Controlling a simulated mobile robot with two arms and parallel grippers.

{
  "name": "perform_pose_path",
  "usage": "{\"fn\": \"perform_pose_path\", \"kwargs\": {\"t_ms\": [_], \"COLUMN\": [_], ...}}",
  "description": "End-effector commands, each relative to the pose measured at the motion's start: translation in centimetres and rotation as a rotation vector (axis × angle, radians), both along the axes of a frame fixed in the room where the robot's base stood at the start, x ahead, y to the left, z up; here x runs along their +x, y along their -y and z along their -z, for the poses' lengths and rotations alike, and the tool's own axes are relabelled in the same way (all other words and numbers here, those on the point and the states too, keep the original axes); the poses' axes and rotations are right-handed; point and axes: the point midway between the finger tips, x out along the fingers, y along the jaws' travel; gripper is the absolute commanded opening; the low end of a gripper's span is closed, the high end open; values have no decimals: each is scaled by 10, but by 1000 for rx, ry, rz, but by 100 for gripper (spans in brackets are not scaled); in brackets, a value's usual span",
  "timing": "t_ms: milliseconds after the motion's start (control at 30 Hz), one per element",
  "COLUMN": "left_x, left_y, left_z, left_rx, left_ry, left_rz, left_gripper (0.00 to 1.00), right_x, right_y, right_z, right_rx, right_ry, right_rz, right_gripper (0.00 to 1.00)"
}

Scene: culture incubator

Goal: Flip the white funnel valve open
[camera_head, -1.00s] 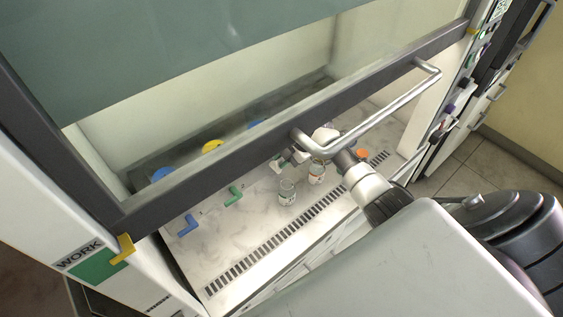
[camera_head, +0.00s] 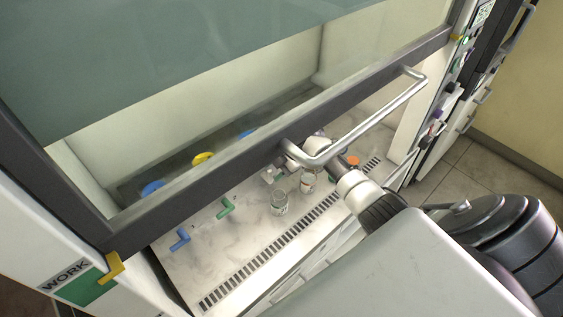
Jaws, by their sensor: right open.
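The white valve (camera_head: 268,177) appears as a small pale shape on the cabinet's work surface, in line with the blue valve (camera_head: 180,239) and the green valve (camera_head: 225,208). It is small and partly hidden by my right gripper, so I cannot tell which way its handle points. My right gripper (camera_head: 281,167) is open beside the white valve, under the sash. The sash handle and frame hide part of my wrist. Whether the gripper touches the valve is unclear. My left gripper is not in view.
Two clear glass bottles (camera_head: 280,204) and (camera_head: 307,183) stand just in front of my right gripper. The raised sash's metal handle (camera_head: 375,120) crosses over my arm. An orange item (camera_head: 353,160) lies to the right. The vent grille (camera_head: 270,247) runs along the front edge.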

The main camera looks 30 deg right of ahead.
Motion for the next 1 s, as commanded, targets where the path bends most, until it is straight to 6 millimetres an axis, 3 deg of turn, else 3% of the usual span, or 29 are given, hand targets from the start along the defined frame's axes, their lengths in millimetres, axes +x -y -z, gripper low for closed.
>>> {"fn": "perform_pose_path", "kwargs": {"t_ms": [500,700,1000], "left_x": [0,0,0], "left_y": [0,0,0], "left_z": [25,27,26], "left_rx": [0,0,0], "left_ry": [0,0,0], "left_rz": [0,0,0], "left_gripper": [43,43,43], "right_x": [-26,-31,-31], "right_y": [41,46,46], "right_z": [-72,-84,-85], "right_rx": [-3,-1,-1], "right_ry": [0,-3,-3], "right_rz": [0,0,0], "right_gripper": [45,45,45]}}
